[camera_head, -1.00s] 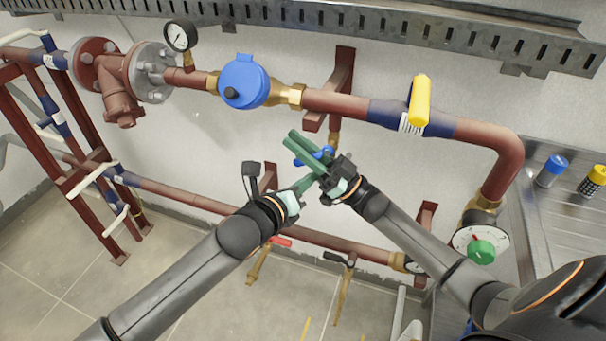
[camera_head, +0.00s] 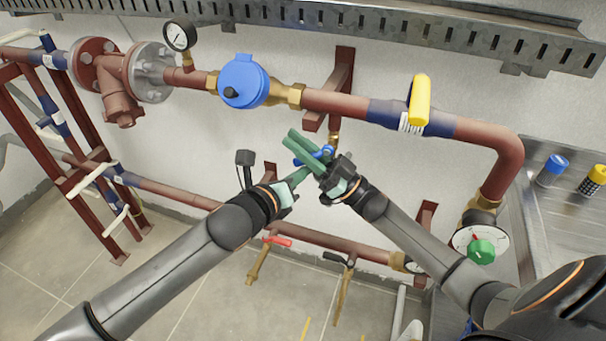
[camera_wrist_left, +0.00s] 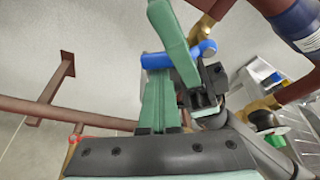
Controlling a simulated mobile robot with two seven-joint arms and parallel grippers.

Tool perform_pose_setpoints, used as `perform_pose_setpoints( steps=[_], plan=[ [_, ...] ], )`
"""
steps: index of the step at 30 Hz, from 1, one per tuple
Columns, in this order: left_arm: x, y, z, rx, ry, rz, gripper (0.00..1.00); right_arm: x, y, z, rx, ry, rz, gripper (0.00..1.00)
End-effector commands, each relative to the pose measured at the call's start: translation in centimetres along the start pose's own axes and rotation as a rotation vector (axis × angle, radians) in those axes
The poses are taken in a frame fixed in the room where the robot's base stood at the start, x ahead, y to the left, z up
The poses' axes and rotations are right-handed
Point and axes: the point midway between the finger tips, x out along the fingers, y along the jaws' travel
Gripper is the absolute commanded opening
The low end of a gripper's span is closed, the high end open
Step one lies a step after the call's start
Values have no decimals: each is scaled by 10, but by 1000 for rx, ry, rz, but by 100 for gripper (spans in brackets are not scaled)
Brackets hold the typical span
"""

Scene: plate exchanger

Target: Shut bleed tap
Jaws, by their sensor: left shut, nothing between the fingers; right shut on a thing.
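A small tap with a blue handle (camera_head: 327,152) hangs on a brass stub (camera_head: 334,139) below the main pipe. My right gripper (camera_head: 294,143) is shut on the blue handle, its long green fingers pointing up and left past it. My left gripper (camera_head: 304,173) is shut and empty just below and left of the right fingers. In the left wrist view, the left gripper's green fingers (camera_wrist_left: 158,95) are together, close to the blue handle (camera_wrist_left: 178,55); a right green finger (camera_wrist_left: 172,28) crosses above. The grippers partly hide the tap body.
A red-handled tap (camera_head: 277,241) and a black-handled tap (camera_head: 336,258) hang from the lower pipe (camera_head: 320,238). A blue meter (camera_head: 243,80), a gauge (camera_head: 179,36) and a yellow handle (camera_head: 420,100) are on the upper pipe. A green knob (camera_head: 481,251) is at right.

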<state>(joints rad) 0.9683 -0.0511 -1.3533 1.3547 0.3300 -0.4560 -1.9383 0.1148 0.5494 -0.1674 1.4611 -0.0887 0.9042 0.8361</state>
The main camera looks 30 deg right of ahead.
Motion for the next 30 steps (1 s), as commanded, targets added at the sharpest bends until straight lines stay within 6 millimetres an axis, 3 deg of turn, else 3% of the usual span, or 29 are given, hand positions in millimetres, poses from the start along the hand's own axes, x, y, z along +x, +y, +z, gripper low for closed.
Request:
perform_pose_setpoints(
  steps=[2,3,11,20,30],
  plan=[
    [-1,0,11,5,-19,-1,0,-1,1,1,0,-5,4,0],
    [-1,0,12,5,-20,-1,0,-1,2,1,0,-6,4,22],
    [-1,0,9,5,-16,-2,0,-1,1,0,0,-4,3,50],
    [-1,0,7,3,-12,-1,0,-5,1,1,0,-5,3,50],
    [-1,0,6,3,-10,-1,0,-58,2,1,0,-8,5,50]
  ],
)
